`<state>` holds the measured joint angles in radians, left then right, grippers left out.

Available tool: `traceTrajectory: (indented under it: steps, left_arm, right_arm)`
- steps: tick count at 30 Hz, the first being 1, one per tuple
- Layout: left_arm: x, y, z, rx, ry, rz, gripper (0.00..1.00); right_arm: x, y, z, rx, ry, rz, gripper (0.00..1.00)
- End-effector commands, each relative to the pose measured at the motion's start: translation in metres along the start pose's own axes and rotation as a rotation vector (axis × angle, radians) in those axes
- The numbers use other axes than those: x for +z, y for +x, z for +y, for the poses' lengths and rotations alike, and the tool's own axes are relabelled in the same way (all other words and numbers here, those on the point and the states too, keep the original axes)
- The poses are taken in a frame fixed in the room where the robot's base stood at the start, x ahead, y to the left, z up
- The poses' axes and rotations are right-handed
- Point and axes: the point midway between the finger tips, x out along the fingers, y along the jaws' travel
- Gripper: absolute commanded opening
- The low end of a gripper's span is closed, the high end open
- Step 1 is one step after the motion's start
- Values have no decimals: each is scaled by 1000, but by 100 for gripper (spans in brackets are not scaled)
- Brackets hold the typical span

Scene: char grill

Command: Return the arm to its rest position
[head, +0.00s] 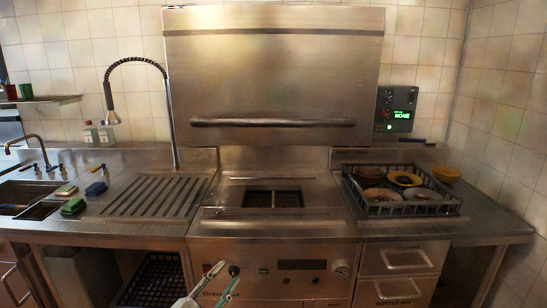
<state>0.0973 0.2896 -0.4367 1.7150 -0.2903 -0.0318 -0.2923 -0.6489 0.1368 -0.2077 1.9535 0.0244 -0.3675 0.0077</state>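My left gripper (226,274) shows at the bottom of the head view, in front of the machine's control panel. Its two fingers look spread apart, with nothing visible between them. Most of my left arm is out of the picture below. My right arm and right gripper are not in view.
A steel machine (270,90) with a raised hood and a front bar stands in the middle. A dark rack (405,209) with bowls sits on the right counter. A sink (30,192), sponges (73,206) and a spray tap (168,110) are left. A black crate (155,280) is below.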

Motion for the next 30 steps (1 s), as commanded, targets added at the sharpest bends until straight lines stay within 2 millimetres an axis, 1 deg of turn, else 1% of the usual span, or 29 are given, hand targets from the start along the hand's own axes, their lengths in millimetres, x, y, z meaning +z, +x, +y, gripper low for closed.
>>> traceTrajectory:
  steps: [1,2,3,5,6,8,9,11,12,15,18,21,22,24,30]
  left_arm:
    - [14,-23,24,23,-77,-55,33]
    - [22,-35,36,34,-121,-89,33]
    - [31,-53,52,48,-180,-132,33]
    - [45,-81,76,69,-266,-201,33]
    - [53,-100,91,82,-322,-247,33]
    - [64,-131,113,100,-404,-319,33]
    - [71,-152,128,110,-458,-369,33]
    - [79,-184,148,125,-533,-441,33]
    - [84,-205,159,132,-580,-486,33]
    - [91,-250,183,147,-674,-586,33]
    - [94,-282,198,154,-737,-657,33]
    - [95,-301,206,158,-773,-696,33]
    - [95,-304,207,159,-778,-703,33]
    - [96,-307,209,159,-784,-710,33]
    - [96,-306,209,160,-783,-710,33]
  right_arm:
    - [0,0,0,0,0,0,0]
    - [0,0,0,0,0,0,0]
    - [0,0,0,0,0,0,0]
    - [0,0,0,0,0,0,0]
    - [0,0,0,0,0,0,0]
    - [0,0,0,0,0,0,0]
    - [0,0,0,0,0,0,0]
    - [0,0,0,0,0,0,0]
    - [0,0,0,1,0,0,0]
    - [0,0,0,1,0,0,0]
    - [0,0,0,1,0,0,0]
    - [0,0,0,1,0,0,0]
    - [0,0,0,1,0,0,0]
    - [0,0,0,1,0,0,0]
    - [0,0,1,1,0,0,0]
